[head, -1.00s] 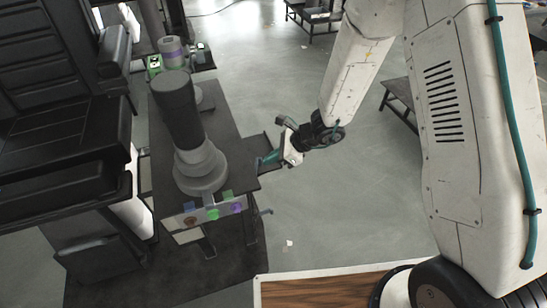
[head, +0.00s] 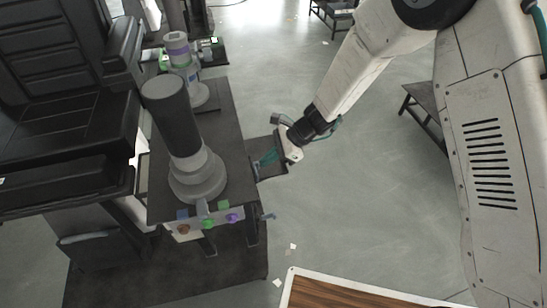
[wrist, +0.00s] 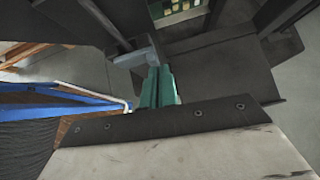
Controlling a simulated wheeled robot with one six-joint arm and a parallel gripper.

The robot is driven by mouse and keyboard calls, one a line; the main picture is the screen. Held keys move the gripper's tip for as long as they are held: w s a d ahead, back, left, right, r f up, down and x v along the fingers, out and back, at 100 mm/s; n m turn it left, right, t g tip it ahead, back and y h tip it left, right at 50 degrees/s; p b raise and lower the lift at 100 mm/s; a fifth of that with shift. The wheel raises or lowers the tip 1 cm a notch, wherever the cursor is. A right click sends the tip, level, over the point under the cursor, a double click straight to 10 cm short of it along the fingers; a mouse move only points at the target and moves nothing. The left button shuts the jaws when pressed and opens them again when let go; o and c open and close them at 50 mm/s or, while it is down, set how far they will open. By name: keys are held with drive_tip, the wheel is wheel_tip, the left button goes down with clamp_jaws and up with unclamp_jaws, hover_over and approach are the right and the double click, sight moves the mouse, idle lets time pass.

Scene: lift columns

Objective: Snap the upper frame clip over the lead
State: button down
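My gripper (head: 266,158) is low beside the right edge of the dark bench that carries a grey column, over a small dark shelf. In the wrist view its teal fingers (wrist: 158,88) stand side by side, with almost no gap between them. No object shows clearly between them. A blue-grey block (wrist: 134,58) is just left of the fingertips; I cannot tell whether they touch it. I cannot make out the upper frame clip or the lead for certain in either view. The dark shelf (wrist: 215,58) lies beyond and right of the fingers.
The grey column (head: 180,125) stands on the dark bench (head: 222,120). Green (head: 208,224) and purple (head: 232,217) parts sit on its front panel. A black padded seat (head: 65,125) is at left. A wood-topped platform (head: 350,293) is at front. Open floor lies right of the bench.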

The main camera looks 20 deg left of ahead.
drive_tip(key=shift+s+d, duration=0.1)
drive_tip(key=shift+s, duration=0.05)
drive_tip(key=w+d+f+v, duration=0.1)
drive_tip(key=d+f+v, duration=0.1)
drive_tip(key=v, duration=1.1)
idle(0.5)
